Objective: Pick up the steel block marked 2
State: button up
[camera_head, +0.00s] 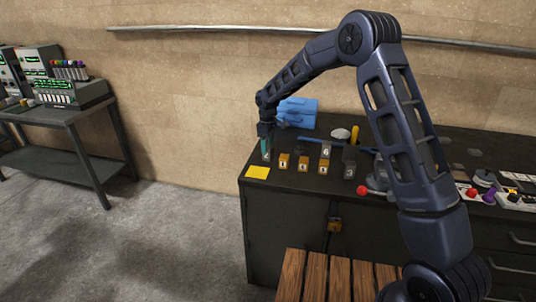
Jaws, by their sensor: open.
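A grey steel block (266,157) stands at the left end of the dark cabinet top, partly covered by my gripper; its mark is too small to read for sure. My gripper (266,147) points down at this block, with its teal fingers open at or just above the block's upper part. I cannot tell whether the fingers touch it. Other grey blocks stand to the right: one seems marked 6 (326,149) and one seems marked 3 (349,171). No mark that I can clearly read is a 2.
Several orange blocks (303,164) stand in a row right of my gripper. A red-knobbed lever (364,190) stands at the front. A wooden slatted top (335,277) is nearer.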

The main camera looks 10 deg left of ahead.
aim_at(268, 152)
jog(key=shift+w+f, duration=0.15)
jog(key=shift+f, duration=2.35)
grip_shut()
